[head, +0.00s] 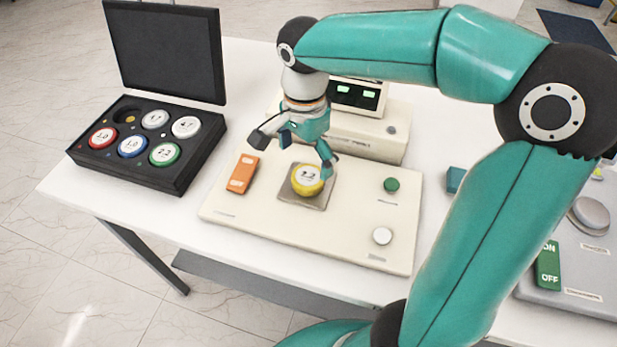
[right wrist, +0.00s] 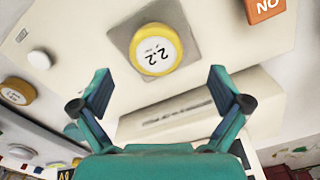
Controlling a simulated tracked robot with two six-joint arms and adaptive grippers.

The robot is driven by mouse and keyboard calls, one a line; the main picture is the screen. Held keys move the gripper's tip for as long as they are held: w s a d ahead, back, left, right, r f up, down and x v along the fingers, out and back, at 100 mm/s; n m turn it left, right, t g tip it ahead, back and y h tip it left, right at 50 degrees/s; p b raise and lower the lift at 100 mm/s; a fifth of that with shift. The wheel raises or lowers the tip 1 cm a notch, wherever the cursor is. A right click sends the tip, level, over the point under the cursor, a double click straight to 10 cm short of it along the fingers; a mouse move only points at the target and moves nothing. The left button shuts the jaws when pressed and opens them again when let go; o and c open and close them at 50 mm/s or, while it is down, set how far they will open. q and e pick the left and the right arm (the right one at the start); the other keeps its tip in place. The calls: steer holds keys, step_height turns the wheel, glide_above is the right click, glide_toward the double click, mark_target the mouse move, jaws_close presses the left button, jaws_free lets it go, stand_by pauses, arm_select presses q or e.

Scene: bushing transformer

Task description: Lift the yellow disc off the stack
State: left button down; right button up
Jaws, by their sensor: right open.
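The yellow disc (head: 308,179) has a white top marked 2.2 and sits on a grey square plate (head: 291,196) on the cream panel. In the right wrist view the disc (right wrist: 156,49) lies beyond the fingers, a little above the gap between their tips. I cannot tell whether other discs are under it. My right gripper (head: 292,154) is open and empty, above and slightly behind the disc, its fingers spread wide and apart from it. In the right wrist view the gripper (right wrist: 160,74) shows both fingertips clear. My left gripper is not in view.
An open black case (head: 180,181) with several coloured discs stands at left, lid raised. The panel (head: 238,216) carries an orange switch (head: 242,173), a green button (head: 391,185) and a white knob (head: 382,236). A cream meter housing (head: 379,139) stands close behind the gripper.

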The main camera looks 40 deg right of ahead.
mark_target(307, 175)
step_height(307, 175, down, 5)
steer(key=shift+s+f, duration=0.1)
steer(key=shift+s, duration=0.05)
steer(key=c, duration=1.5)
steer(key=shift+r, duration=0.2)
